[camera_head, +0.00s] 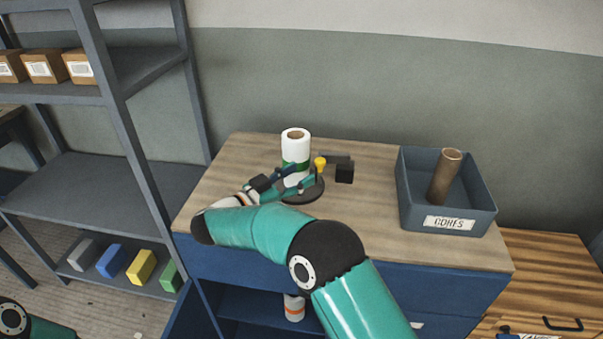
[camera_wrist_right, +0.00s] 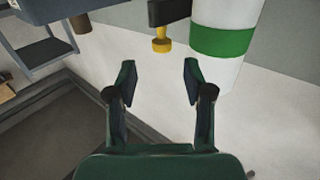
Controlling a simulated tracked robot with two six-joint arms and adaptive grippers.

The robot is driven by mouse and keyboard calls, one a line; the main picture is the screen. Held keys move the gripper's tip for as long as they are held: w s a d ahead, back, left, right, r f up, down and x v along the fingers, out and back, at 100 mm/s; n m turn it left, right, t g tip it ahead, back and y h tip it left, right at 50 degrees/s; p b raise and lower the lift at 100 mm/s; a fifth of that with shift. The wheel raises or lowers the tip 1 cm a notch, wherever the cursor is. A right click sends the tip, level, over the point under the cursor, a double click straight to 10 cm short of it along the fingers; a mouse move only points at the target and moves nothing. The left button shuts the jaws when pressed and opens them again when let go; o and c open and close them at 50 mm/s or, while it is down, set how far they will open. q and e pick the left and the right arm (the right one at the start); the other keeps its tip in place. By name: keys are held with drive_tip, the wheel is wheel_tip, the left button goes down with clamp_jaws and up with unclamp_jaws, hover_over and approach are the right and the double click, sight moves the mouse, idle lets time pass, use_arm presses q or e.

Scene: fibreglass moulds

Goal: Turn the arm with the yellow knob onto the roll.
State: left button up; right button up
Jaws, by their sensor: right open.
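The white roll (camera_head: 296,143) with a green band stands upright on a dark round base (camera_head: 304,195) on the bench. The yellow knob (camera_head: 320,162) is just right of the roll, on a dark arm (camera_head: 335,158); a black block (camera_head: 344,173) is at the right. My right gripper (camera_head: 303,176) is in front of the roll, partly hiding the base. In the right wrist view, the right gripper (camera_wrist_right: 158,80) is open and empty. The yellow knob (camera_wrist_right: 161,45) appears beyond the fingertips, between them, apart from both. The roll (camera_wrist_right: 226,40) is at the right there. My left gripper is out of view.
A grey bin (camera_head: 447,190) labelled CORES, with a brown core (camera_head: 443,178), stands on the bench's right. A grey shelf rack (camera_head: 115,190) with boxes and coloured blocks is at the left.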

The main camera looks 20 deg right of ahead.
drive_tip(key=shift+w+d+r, duration=0.1)
drive_tip(key=shift+d+r, duration=0.05)
drive_tip(key=shift+d, duration=0.05)
drive_tip(key=c, duration=0.5)
drive_tip(key=d+r+t, duration=0.1)
drive_tip(key=d, duration=0.1)
drive_tip(key=w+d+r+m+t, duration=0.1)
drive_tip(key=d+r, duration=0.1)
drive_tip(key=d+r+m+t+y, duration=0.1)
drive_tip(key=d+r+t, duration=0.1)
drive_tip(key=shift+w+d+b, duration=0.15)
drive_tip(key=shift+d+b, duration=0.1)
drive_tip(key=shift+b, duration=0.15)
clamp_jaws()
drive_tip(key=s+d+r+m+t+y+b, duration=0.1)
drive_tip(key=s+d+r+t+y, duration=0.1)
drive_tip(key=s+d+t+y, duration=0.35)
drive_tip(key=s+a+f+m+y+b, duration=0.1)
drive_tip(key=s+f+y, duration=0.4)
drive_tip(key=s+y, duration=0.4)
use_arm(q)
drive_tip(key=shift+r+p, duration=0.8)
drive_tip(key=shift+p, duration=1.4)
use_arm(e)
drive_tip(key=w+a+f, duration=0.1)
drive_tip(key=w+a, duration=0.1)
drive_tip(key=w, duration=1.1)
drive_tip(key=shift+a+f+g, duration=0.4)
drive_tip(key=shift+g, duration=0.05)
